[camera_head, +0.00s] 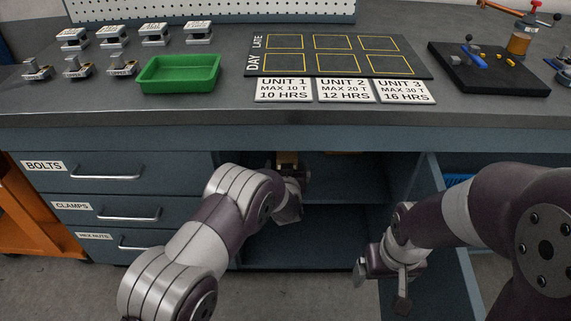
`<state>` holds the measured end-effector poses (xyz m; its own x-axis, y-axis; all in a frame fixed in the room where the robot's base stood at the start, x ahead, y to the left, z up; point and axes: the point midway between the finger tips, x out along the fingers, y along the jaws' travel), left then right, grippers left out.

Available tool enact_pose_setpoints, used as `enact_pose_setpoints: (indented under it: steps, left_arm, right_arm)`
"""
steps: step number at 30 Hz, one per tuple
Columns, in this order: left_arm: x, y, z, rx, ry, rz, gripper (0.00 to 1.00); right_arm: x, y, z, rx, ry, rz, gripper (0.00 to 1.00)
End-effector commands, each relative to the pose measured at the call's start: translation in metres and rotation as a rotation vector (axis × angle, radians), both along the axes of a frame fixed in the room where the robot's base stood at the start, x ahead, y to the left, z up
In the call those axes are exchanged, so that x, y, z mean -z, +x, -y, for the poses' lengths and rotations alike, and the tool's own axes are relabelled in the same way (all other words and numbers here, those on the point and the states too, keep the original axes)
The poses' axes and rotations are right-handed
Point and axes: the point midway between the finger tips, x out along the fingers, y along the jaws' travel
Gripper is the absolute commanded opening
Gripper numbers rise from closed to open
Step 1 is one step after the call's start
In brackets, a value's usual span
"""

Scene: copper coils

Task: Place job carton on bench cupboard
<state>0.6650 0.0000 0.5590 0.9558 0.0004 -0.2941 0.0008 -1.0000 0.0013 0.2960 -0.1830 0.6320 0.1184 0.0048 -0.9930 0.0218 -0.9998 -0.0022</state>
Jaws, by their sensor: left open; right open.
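The bench cupboard (345,223) is open under the worktop, with a shelf across it and its door (452,235) swung out to the right. A small tan block (287,158), which may be part of the job carton, shows in the upper compartment just beyond my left gripper (290,190). The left gripper is open at the cupboard's mouth, its fingers partly hidden by my wrist; I cannot tell whether it touches the block. A thin brown edge (345,153) shows further right under the worktop. My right gripper (383,285) is open and empty, low in front of the cupboard.
Drawers (105,172) labelled bolts, clamps and hex nuts stand left of the cupboard. The worktop holds a green tray (180,72), several metal fixtures (153,36), a black planning board (340,55), unit labels (345,90) and a dark tool mat (490,75).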

Motion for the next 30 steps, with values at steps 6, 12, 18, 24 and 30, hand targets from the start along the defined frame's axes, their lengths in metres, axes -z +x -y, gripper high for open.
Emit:
enact_pose_setpoints:
  steps: [6,12,18,24,30]
  left_arm:
    - [-0.002,-0.006,-0.001,0.002,-0.002,-0.003,1.00]
    - [-0.043,-0.056,-0.055,0.070,-0.029,-0.328,1.00]
    - [-0.071,-0.252,-0.149,0.068,-0.015,-0.884,1.00]
    - [-0.075,-0.361,-0.182,0.024,0.009,-1.132,1.00]
    - [-0.075,-0.370,-0.184,0.021,0.012,-1.156,1.00]
  right_arm:
    - [-0.001,0.000,0.000,0.000,0.000,0.000,0.87]
    - [-0.002,0.000,0.000,0.000,0.000,-0.001,0.87]
    - [-0.001,0.000,0.000,0.000,0.000,0.000,0.87]
    - [-0.001,0.000,0.000,0.000,0.000,0.000,0.87]
    - [-0.001,0.000,0.000,0.000,0.000,0.000,0.87]
